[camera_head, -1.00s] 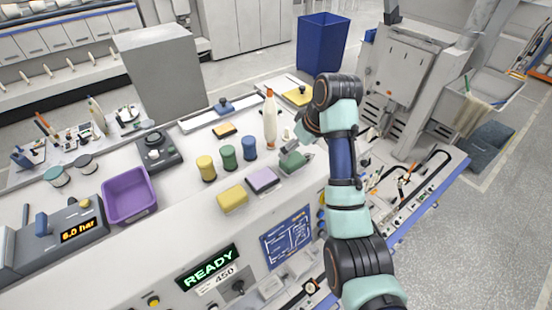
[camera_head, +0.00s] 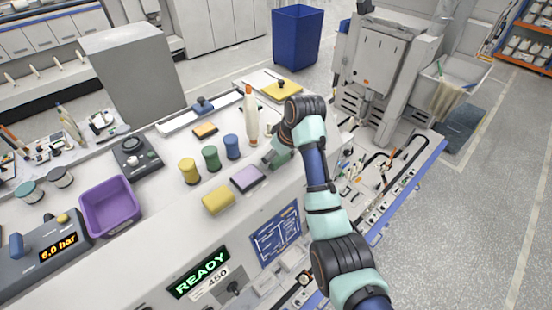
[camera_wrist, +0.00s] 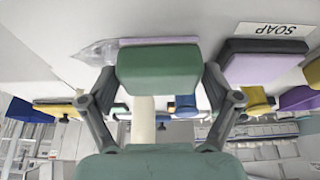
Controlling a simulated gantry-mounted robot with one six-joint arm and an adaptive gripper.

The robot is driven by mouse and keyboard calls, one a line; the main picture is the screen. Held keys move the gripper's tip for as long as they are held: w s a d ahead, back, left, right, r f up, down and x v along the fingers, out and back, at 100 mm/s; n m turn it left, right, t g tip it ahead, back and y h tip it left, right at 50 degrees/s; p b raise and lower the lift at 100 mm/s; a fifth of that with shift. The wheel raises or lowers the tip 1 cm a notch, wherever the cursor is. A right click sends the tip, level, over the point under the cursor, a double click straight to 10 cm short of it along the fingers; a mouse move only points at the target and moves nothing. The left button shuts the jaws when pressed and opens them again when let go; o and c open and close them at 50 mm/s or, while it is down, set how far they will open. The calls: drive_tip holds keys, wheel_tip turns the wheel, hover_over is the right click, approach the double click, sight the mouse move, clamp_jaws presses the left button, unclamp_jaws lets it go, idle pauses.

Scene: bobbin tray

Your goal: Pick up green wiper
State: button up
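The green wiper (camera_wrist: 158,70) is a green block between the two fingers of my gripper in the wrist view. The fingers stand at its left and right sides, very near it; I cannot tell if they touch. In the head view the green wiper (camera_head: 279,157) is on the bench, to the right of a lavender block, and is partly hidden by my gripper (camera_head: 275,150). My gripper appears open around it in the wrist view (camera_wrist: 159,80).
The lavender block (camera_head: 248,178) and a yellow block (camera_head: 218,200) lie to the left. A white bottle (camera_head: 251,118) stands just behind. Yellow (camera_head: 189,171), green (camera_head: 211,158) and blue (camera_head: 232,147) bobbins stand further left. A purple tray (camera_head: 109,206) is at the left.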

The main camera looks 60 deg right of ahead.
drive_tip(key=c, duration=0.8)
wheel_tip(320, 180, up, 10)
drive_tip(key=shift+r+b, duration=0.1)
drive_tip(key=shift+b, duration=0.45)
drive_tip(key=shift+c, duration=0.2)
